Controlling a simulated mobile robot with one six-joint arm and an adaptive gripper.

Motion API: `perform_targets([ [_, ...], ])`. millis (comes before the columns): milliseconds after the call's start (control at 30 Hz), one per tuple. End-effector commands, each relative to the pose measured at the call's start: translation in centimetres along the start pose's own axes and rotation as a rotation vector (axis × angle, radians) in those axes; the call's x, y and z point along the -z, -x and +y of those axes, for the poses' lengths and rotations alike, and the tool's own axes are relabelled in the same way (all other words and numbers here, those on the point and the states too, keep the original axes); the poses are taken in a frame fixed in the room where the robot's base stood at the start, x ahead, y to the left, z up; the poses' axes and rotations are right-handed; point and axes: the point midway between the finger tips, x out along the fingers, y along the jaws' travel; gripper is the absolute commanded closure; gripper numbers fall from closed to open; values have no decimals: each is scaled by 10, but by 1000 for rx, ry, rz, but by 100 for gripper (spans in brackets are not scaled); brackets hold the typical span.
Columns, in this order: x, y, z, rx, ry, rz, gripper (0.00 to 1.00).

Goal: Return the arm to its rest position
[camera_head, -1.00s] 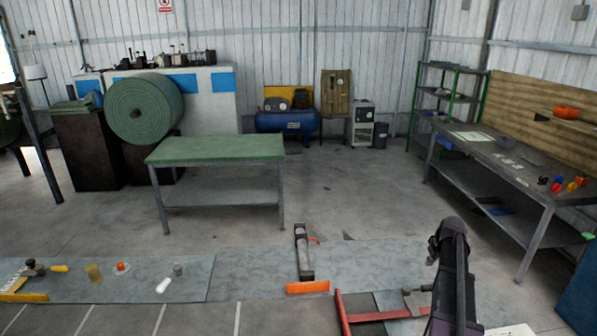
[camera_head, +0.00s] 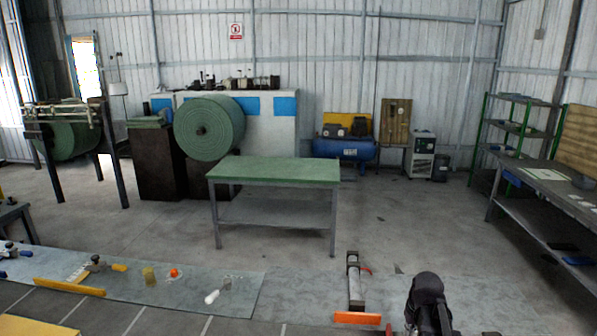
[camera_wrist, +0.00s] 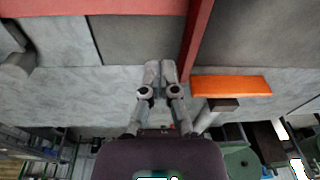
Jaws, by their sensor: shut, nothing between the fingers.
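My gripper (camera_wrist: 160,72) shows in the wrist view with its two fingers close together, shut and empty. It is over the grey sheet-topped bench (camera_wrist: 65,75), near a red bar (camera_wrist: 196,45) and an orange block (camera_wrist: 231,86). In the head view, a dark part of my arm stands at the bottom right, and the gripper itself cannot be made out there. The bench top (camera_head: 235,290) crosses the bottom of that view.
On the bench, a clamp-like tool (camera_head: 355,280) stands behind an orange bar (camera_head: 357,318). Small items, including a white piece (camera_head: 212,297), lie left. A green-topped table (camera_head: 275,171) stands beyond, with open floor around it. A long workbench (camera_head: 550,190) is at right.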

Motion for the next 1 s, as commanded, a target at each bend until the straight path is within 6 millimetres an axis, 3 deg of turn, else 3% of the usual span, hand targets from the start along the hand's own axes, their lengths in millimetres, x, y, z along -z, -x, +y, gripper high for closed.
perform_targets([
  [33, -12, -3, -18, -1, 6, -12, 100],
  [200, -39, -8, -67, -10, 11, -52, 100],
  [500, -85, -13, -129, -36, 13, -108, 100],
  [700, -97, -13, -143, -46, 11, -123, 100],
  [1000, -98, -13, -144, -47, 10, -124, 100],
])
